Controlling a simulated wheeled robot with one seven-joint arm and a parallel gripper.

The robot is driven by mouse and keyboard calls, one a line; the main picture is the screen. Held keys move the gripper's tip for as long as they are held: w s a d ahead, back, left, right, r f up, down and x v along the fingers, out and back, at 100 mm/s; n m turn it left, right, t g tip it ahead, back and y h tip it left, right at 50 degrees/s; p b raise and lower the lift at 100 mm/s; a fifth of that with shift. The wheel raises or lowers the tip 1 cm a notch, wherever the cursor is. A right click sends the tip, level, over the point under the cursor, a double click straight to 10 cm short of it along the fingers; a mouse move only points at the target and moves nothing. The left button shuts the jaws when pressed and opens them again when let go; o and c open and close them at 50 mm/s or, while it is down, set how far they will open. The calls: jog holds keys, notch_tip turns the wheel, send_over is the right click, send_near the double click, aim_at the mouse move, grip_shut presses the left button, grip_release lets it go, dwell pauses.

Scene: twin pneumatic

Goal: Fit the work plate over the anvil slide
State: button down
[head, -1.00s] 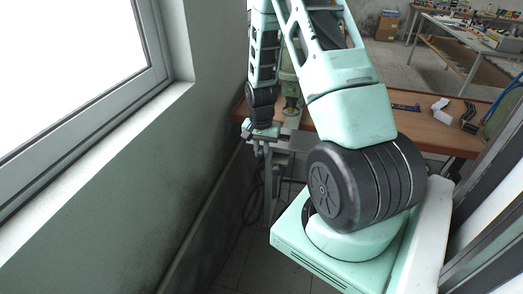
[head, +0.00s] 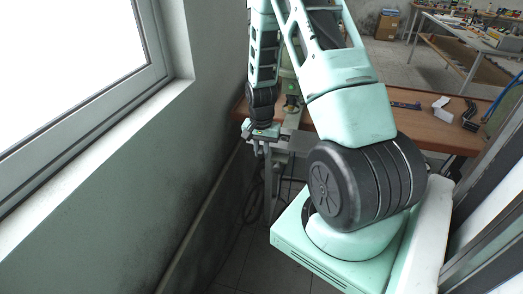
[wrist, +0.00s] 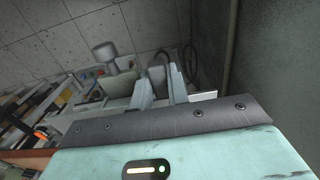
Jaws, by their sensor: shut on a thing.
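My gripper (head: 262,150) hangs at the end of my arm, just left of the grey metal fixture at the bench's near left end. In the wrist view, the two grey fingers of my gripper (wrist: 162,92) stand close together beyond its teal housing. They are shut on a pale flat piece, which I take for the work plate (wrist: 204,96); only its thin edge shows. A grey cylinder with a round cap (wrist: 104,52) stands beyond, to the left of the fingers. I cannot clearly make out the anvil slide, or whether the plate touches it.
A wooden bench (head: 340,124) runs behind my arm, with small parts at its right end. A wall with a window (head: 80,80) is close on the left. Dark cables (head: 252,195) hang below the fixture. Another table (head: 470,45) stands at the back right.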

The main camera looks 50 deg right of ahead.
jog(key=shift+f, duration=0.25)
dwell(0.5)
jog(key=c, duration=1.3)
grip_release()
notch_tip(320, 180, up, 17)
jog(key=b, duration=0.3)
jog(key=shift+r, duration=0.2)
